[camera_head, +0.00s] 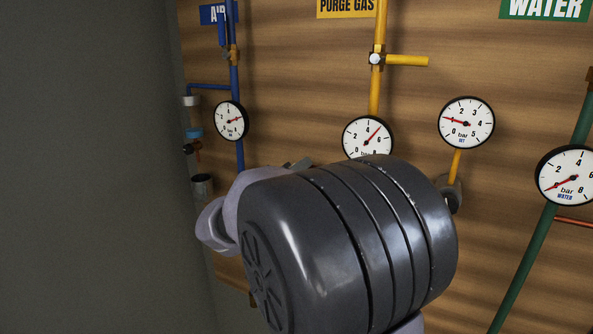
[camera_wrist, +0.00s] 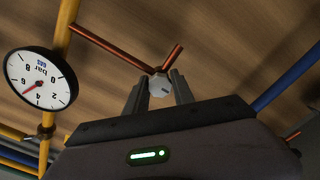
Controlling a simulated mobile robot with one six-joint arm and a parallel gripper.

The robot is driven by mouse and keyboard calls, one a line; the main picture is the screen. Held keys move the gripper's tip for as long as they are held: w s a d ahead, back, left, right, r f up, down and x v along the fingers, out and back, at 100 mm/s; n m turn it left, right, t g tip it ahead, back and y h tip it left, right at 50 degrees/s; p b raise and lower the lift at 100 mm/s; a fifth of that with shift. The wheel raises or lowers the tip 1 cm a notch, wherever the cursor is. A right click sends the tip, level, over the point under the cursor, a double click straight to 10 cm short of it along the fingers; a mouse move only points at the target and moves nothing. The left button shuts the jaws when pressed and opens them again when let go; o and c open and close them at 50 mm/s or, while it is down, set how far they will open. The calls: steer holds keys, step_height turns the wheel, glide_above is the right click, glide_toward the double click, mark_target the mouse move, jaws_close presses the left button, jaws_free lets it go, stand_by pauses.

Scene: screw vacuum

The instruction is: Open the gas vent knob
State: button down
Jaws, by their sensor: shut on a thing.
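In the wrist view, the gas vent knob (camera_wrist: 160,87) is a small pale, faceted piece with a dark mark, where copper-coloured pipes meet. My gripper (camera_wrist: 158,79) has one dark finger on each side of the knob and is shut on it. The knob's contact faces are partly hidden by the fingers. In the head view, my large dark arm joint blocks the view of the knob and of the fingers.
A GAS gauge (camera_wrist: 40,79) on a yellow pipe is left of the fingers; a blue pipe (camera_wrist: 287,77) is right. In the head view, gauges (camera_head: 367,137) and yellow pipes (camera_head: 376,92) are close to my arm. A green water pipe (camera_head: 522,270) runs at right. A grey wall (camera_head: 90,160) is left.

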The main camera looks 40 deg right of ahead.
steer(key=shift+f+n+b, duration=0.15)
steer(key=shift+n+b, duration=0.15)
steer(key=shift+b, duration=0.35)
steer(key=n+b, duration=0.2)
steer(key=shift+f+b, duration=0.1)
steer(key=shift+b, duration=0.3)
steer(key=n+b, duration=0.3)
steer(key=n, duration=0.2)
steer(key=shift+n+b, duration=0.3)
steer(key=shift+b, duration=0.05)
steer(key=n, duration=0.4)
steer(key=shift+r+n+b, duration=0.2)
steer(key=shift+n+b, duration=0.1)
steer(key=shift+b, duration=0.1)
steer(key=n, duration=0.4)
steer(key=shift+n, duration=0.4)
steer(key=c, duration=1.1)
jaws_free()
steer(key=shift+o, duration=0.2)
